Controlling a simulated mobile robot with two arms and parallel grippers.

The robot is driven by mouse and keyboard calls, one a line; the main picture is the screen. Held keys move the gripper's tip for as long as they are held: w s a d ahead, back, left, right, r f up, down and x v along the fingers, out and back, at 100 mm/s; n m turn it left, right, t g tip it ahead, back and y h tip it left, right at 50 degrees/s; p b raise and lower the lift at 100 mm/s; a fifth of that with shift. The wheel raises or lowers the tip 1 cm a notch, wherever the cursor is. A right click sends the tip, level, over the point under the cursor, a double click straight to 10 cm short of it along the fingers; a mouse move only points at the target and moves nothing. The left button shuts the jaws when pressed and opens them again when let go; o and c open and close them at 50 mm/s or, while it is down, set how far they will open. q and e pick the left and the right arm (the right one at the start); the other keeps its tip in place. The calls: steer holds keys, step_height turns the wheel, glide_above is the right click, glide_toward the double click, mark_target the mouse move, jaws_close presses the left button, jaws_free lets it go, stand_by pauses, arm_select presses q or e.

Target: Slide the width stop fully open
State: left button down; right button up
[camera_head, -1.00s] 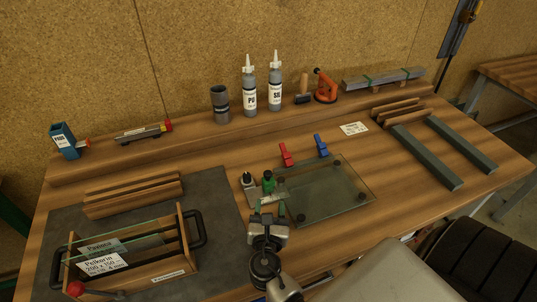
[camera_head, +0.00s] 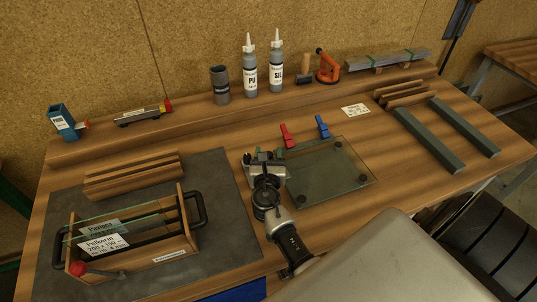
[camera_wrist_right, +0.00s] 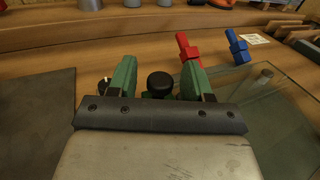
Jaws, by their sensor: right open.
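My right gripper (camera_head: 263,156) is open over the left edge of a glass plate (camera_head: 330,168). In the right wrist view its two green fingers (camera_wrist_right: 159,64) stand apart, with a black round knob (camera_wrist_right: 159,84) on a green part between them. I see no finger touching the knob. The gripper hides most of this device in the head view, and I cannot tell if it is the width stop. A wooden frame (camera_head: 165,253) with upright labelled glass panes stands on the dark mat, with a red-knobbed lever (camera_head: 78,268) at its front left. My left gripper is not in view.
Red (camera_head: 287,136) and blue (camera_head: 322,127) clamps are at the plate's back edge. Wooden strips (camera_head: 132,176) lie on the mat (camera_head: 215,185). Bottles (camera_head: 249,75) and tools stand on the back shelf. Grey bars (camera_head: 428,140) lie at right.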

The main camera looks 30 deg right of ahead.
steer(key=shift+c, duration=0.6)
steer(key=c, duration=0.5)
jaws_close()
steer(key=shift+w+a+f, duration=0.1)
steer(key=shift+w+a, duration=0.1)
steer(key=shift+a, duration=0.65)
steer(key=shift+w+a, duration=0.2)
steer(key=shift+a, duration=0.6)
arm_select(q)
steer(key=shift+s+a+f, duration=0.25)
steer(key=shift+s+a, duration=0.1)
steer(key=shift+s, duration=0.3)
arm_select(e)
steer(key=shift+o, duration=2.1)
jaws_free()
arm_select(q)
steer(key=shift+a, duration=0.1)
arm_select(e)
steer(key=shift+o, duration=1)
steer(key=shift+a, duration=0.15)
